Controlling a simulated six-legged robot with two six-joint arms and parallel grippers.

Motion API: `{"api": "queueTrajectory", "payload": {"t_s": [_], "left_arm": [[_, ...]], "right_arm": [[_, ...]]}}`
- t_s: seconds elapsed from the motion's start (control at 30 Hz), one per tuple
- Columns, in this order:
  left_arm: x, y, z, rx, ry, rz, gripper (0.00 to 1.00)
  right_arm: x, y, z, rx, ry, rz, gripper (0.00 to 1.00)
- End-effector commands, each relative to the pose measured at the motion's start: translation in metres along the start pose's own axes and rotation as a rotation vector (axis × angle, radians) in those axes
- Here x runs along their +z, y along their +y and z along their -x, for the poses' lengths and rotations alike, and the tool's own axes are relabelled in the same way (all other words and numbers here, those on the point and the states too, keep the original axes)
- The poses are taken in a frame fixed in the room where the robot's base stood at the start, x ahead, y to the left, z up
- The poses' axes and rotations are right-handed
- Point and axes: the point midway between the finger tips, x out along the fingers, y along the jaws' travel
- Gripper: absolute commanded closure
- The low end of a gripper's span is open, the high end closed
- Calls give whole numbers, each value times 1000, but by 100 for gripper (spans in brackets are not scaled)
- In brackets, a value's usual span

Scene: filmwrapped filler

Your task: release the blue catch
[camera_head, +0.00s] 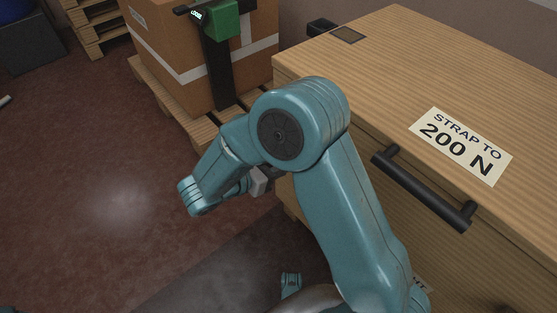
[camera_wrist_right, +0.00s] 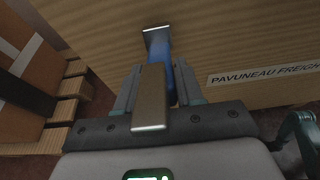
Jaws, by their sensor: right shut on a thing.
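The blue catch (camera_wrist_right: 182,82) is on the wooden face of the crate in the right wrist view, with a pale metal plate at its upper end. My right gripper (camera_wrist_right: 160,78) is shut on the catch, one dark finger on each side of it. A flat grey-brown bar (camera_wrist_right: 150,98) stands in front and covers part of the catch; I cannot tell whether it belongs to it. In the head view my right arm bends down beside the crate and hides the catch; only a small grey part near the gripper (camera_head: 260,182) shows. My left gripper is not in view.
The wooden crate (camera_head: 390,60) has a black bar handle (camera_head: 425,190) and a "STRAP TO 200 N" label (camera_head: 460,145). A strapped cardboard box (camera_head: 165,45) with a green device (camera_head: 222,20) stands on a pallet (camera_head: 160,92) behind.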

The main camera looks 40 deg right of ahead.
Motion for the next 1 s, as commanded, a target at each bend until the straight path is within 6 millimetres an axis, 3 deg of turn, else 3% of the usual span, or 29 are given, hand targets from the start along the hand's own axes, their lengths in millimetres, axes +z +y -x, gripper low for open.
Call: {"api": "queueTrajectory", "payload": {"t_s": [0.1, 0.13, 0.17, 0.57, 0.67, 1.0], "left_arm": [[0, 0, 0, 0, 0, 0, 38], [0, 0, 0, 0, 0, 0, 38], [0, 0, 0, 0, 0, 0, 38], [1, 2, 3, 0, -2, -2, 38], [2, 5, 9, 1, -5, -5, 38], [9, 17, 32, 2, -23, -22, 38]], "right_arm": [[-2, 0, 0, 2, 3, 1, 100], [-2, 0, 0, 2, 4, 1, 54], [-2, 0, 0, 1, 4, 1, 44], [0, 1, 9, 3, 2, 1, 43], [2, 1, 27, 6, 2, 2, 43], [2, 0, 117, 6, 3, 1, 43]]}}
